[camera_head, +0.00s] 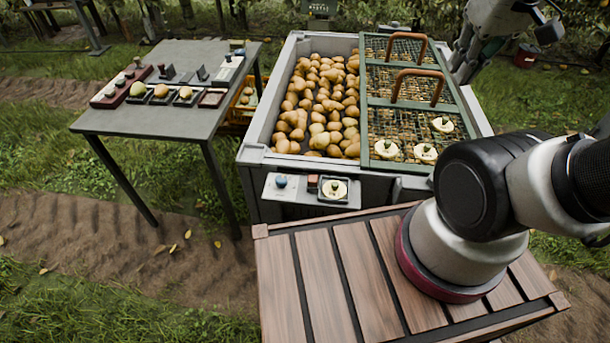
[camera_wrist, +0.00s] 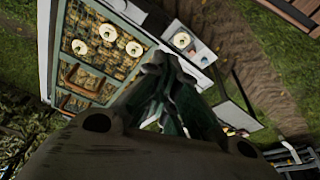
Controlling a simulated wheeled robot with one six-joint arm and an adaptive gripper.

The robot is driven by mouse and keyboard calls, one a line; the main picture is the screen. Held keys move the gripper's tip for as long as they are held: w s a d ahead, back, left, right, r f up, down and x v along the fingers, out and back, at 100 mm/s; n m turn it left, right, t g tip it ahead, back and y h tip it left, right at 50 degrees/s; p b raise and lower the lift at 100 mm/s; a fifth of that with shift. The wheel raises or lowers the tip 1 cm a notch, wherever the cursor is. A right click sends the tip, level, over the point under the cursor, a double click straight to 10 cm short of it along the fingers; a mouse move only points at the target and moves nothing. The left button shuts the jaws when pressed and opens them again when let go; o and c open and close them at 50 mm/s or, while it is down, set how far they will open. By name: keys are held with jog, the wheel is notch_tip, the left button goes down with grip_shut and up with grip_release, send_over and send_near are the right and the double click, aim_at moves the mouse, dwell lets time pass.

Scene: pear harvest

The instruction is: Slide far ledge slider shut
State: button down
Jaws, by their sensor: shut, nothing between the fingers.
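The far ledge slider is not clearly identifiable. A small green box (camera_head: 320,8) stands beyond the far edge of the bin, cut by the top of the head view, and I cannot tell if it bears the slider. The grey bin (camera_head: 250,140) holds many pears on its open left side. A green-framed mesh cover (camera_head: 364,110) with two orange handles lies over its right side. My gripper (camera_head: 462,72) is at the upper right, by the bin's far right side, partly cut off by the frame. In the wrist view its fingers (camera_wrist: 155,68) are together and empty.
A grey table (camera_head: 180,125) with small trays and pears stands at left. A panel (camera_head: 311,190) with a blue knob and a round pale disc sits on the near ledge. Several pale discs lie on the mesh. My arm spans the right side; grass lies around.

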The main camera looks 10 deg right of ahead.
jog(key=w+a+f+n+g+h, duration=0.1)
jog(key=w+a+f+n, duration=0.2)
jog(key=w+f, duration=0.55)
jog(key=w+a+f+n+g+h, duration=0.1)
jog(key=w+a+f+n, duration=0.25)
jog(key=f, duration=0.95)
jog(key=w+a+f+n+g, duration=0.25)
jog(key=w+a+f, duration=0.2)
jog(key=f, duration=0.55)
jog(key=w+a+f+n+t+y, duration=0.1)
jog(key=w+a+f+n+y, duration=0.1)
jog(key=a, duration=0.5)
jog(key=w+a+f+n+t+y, duration=0.1)
jog(key=w+a+f+n+y, duration=0.1)
jog(key=a, duration=0.5)
jog(key=shift+w+f+n+t+y, duration=0.35)
jog(key=shift+w+f+n+y, duration=0.05)
jog(key=shift+w+f+y, duration=0.3)
